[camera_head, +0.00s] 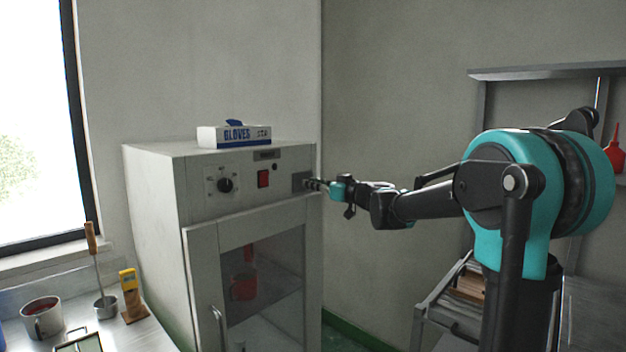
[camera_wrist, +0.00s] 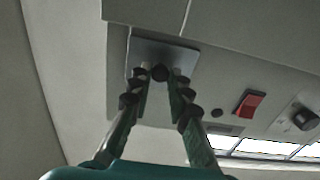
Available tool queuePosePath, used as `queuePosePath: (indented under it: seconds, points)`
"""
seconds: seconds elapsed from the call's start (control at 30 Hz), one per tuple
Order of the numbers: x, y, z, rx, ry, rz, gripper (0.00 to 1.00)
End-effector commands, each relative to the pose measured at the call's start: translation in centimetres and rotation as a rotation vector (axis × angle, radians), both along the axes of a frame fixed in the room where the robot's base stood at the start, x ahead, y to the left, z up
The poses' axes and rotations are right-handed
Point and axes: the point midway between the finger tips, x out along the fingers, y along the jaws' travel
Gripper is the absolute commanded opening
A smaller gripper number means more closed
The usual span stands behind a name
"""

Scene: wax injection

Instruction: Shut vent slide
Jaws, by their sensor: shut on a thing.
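The vent slide is a small metal plate (camera_wrist: 182,56) with a round dark knob (camera_wrist: 159,73) at its edge, in the wrist view. In the head view the slide (camera_head: 299,181) sits at the upper right of the cabinet's front panel. My gripper (camera_head: 318,184) reaches it from the right. In the wrist view my gripper's two fingers (camera_wrist: 159,80) are closed on the knob, one on each side. A darker grey panel lies behind the fingers. In the head view the fingers partly hide the slide, and I cannot tell how much of the vent is uncovered.
The cabinet (camera_head: 155,220) has a red switch (camera_head: 263,179), a dial (camera_head: 225,185) and a glass door (camera_head: 262,290). A glove box (camera_head: 234,134) stands on top. A metal rack (camera_head: 450,305) stands at lower right.

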Motion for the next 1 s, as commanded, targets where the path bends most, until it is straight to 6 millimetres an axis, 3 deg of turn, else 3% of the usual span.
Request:
queuePosePath:
  seconds: [0.17,0.2,0.33,0.73,1.0]
  points:
    - [-0.1,0.0,-0.3,-0.008,-0.001,0.001,0.00]
    - [-0.1,0.0,-0.3,-0.008,-0.001,0.001,0.21]
    - [-0.1,0.0,-0.3,-0.007,-0.001,0.001,0.38]
    - [-0.4,-0.5,-0.2,-0.006,-0.001,0.000,0.38]
    - [-3.3,-4.3,-0.2,-0.006,-0.001,-0.003,0.38]
